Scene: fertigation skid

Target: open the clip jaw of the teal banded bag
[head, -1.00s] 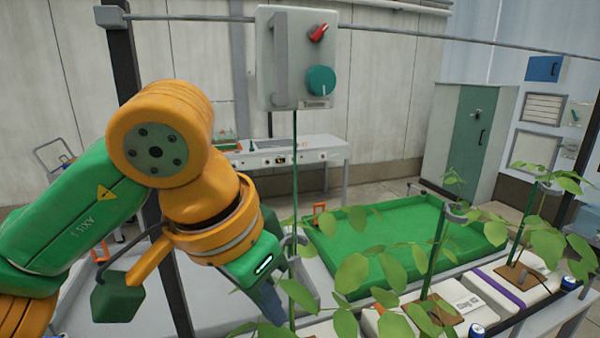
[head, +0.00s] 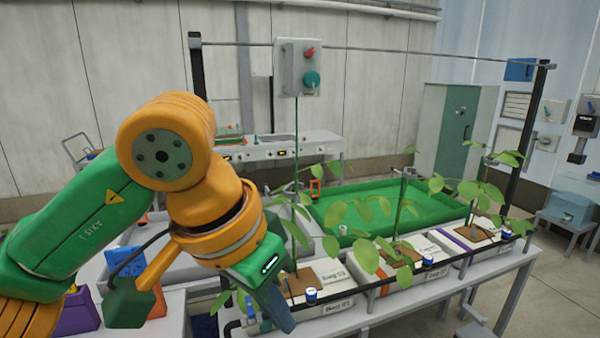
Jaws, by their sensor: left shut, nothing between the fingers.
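A row of white grow bags with plants stands on a bench in the head view. The nearest bag (head: 332,270) is partly behind my left gripper, and I see no teal band on its visible part. The middle bag (head: 425,262) shows an orange band (head: 383,283) and the far one a purple band (head: 452,240). My left gripper (head: 284,318) is shut and empty, in front of the nearest bag in the picture. I cannot make out a clip jaw; leaves and the gripper cover part of the nearest plant. My right gripper is not in view.
A grey control box (head: 298,68) with red and teal knobs hangs from an overhead wire. A green tray (head: 365,205) lies behind the bags. Purple (head: 78,312) and blue (head: 125,262) objects stand at left.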

